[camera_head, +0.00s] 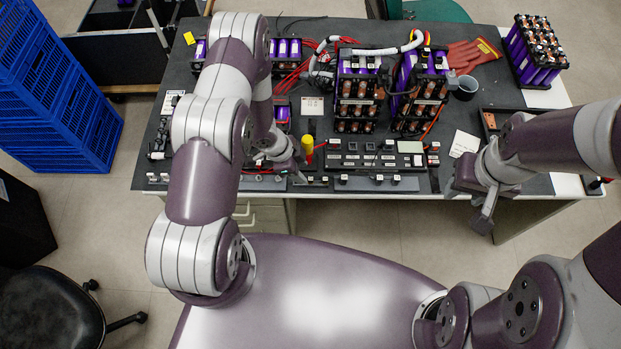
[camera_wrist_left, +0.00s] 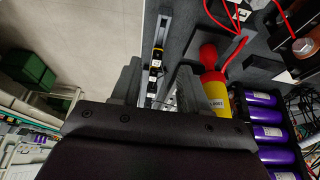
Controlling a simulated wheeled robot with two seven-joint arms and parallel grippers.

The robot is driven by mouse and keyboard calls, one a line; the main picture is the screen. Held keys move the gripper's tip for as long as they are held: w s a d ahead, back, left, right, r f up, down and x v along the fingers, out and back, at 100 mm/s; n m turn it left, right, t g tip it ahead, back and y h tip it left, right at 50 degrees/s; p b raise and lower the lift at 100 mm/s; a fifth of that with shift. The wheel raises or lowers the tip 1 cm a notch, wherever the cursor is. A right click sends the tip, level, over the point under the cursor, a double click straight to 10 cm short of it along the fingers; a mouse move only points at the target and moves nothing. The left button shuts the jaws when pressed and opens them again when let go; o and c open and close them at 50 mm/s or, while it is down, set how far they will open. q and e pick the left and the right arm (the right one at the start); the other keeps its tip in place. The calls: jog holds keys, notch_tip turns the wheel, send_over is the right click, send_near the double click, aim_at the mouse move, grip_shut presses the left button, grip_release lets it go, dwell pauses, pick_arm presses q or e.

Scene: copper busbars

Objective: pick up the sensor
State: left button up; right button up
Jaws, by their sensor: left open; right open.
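My left gripper (camera_head: 280,165) is low over the front edge of the workbench, just left of a red and yellow cylinder (camera_head: 307,146). In the left wrist view my left gripper (camera_wrist_left: 156,82) is open. Between its fingers, a narrow rail (camera_wrist_left: 162,32) shows with a small black part with pale and yellow markings (camera_wrist_left: 155,62); this may be the sensor, but I cannot tell for certain. The red and yellow cylinder (camera_wrist_left: 214,88) stands beside the right-hand finger. My right gripper (camera_head: 478,200) is open and empty at the bench's front edge.
Purple cells (camera_wrist_left: 265,132) lie near the left gripper. Blue crates (camera_head: 55,90) stand at left.

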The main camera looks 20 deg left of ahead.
aim_at(311, 178)
pick_arm(q)
jog(key=d+f, duration=0.1)
jog(key=d+f+p, duration=0.1)
jog(key=f, duration=0.1)
jog(key=shift+w+d+f, duration=0.1)
jog(key=shift+d+f, duration=0.05)
jog(key=shift+d, duration=0.1)
jog(key=shift+w+f, duration=0.1)
jog(key=shift+f, duration=0.1)
grip_shut()
jog(key=shift+r, duration=0.1)
jog(key=shift+r, duration=0.25)
jog(key=r, duration=0.1)
jog(key=r+b, duration=0.1)
jog(key=r, duration=0.1)
jog(key=shift+d+r+b, duration=0.3)
jog(key=shift+b, duration=0.05)
jog(key=s+d+r+b, duration=0.1)
jog(key=s+d+r, duration=0.1)
jog(key=d+r, duration=0.4)
jog(key=d, duration=0.4)
jog(key=shift+s+d+r+b, duration=0.3)
jog(key=shift+d+r+b, duration=0.1)
